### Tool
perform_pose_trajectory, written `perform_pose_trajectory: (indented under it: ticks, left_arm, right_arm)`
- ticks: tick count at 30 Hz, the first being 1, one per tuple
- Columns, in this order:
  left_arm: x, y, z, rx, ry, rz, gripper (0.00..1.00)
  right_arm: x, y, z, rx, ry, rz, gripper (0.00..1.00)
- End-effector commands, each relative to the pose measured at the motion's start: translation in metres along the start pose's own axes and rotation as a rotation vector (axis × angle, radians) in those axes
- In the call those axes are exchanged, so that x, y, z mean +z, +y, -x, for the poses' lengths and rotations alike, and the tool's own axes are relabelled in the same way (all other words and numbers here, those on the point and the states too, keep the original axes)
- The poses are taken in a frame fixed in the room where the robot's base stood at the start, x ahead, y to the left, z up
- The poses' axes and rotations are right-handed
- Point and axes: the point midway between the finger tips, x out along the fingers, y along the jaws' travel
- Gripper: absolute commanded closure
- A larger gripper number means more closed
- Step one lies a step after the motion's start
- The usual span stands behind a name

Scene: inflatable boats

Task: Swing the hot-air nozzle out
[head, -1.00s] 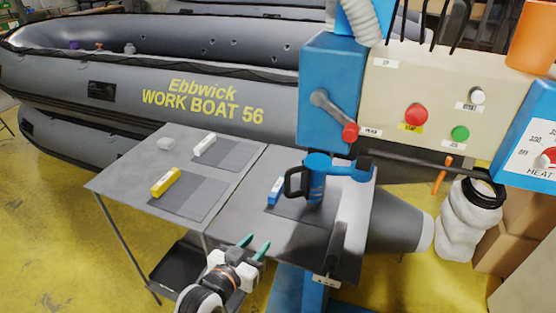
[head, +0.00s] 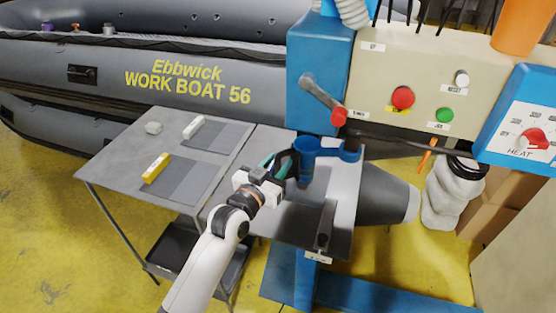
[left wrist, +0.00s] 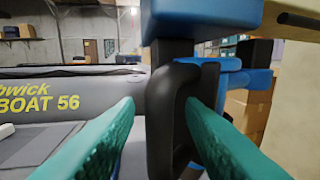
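The hot-air nozzle is a blue upright cylinder (head: 306,152) on a blue arm at the machine, over the right table. Its black loop handle (head: 284,164) faces left. In the left wrist view the handle (left wrist: 164,120) stands large in the middle, with the blue body partly hidden behind it. My left gripper (head: 275,165) is at the handle with its teal fingers apart. In the wrist view one finger is left of the handle's bar, with a gap, and the other overlaps its right side; contact there cannot be told. My right gripper is not in view.
The machine's panel (head: 385,75) with buttons and a red-knobbed lever (head: 322,100) stands behind the nozzle. A heat dial box (head: 520,120) is at right. The grey boat (head: 60,85) lies behind.

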Motion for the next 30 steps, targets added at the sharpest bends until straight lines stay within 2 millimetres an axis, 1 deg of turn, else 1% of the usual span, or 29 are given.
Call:
perform_pose_trajectory:
  ticks: [4, 12, 14, 18, 19, 30]
  left_arm:
    - [0.0001, -0.0004, -0.0076, 0.000, 0.000, 0.001, 0.64]
    - [-0.0002, -0.0002, -0.0084, 0.000, 0.000, 0.001, 0.64]
    - [-0.0002, -0.0002, -0.0083, 0.000, 0.000, 0.001, 0.74]
    - [-0.0002, -0.0001, -0.0082, 0.000, 0.000, 0.001, 0.97]
    - [-0.0003, -0.0001, -0.0081, 0.000, 0.001, 0.001, 1.00]
    - [-0.0003, -0.0024, -0.0088, 0.007, 0.001, 0.003, 1.00]
  right_arm:
    - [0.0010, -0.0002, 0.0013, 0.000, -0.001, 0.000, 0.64]
    - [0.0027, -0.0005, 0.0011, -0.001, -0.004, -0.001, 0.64]
    - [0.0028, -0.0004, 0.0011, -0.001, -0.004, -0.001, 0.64]
    - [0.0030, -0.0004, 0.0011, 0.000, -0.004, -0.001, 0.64]
    - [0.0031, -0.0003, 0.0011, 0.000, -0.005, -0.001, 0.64]
    - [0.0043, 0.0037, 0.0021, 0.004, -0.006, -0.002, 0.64]
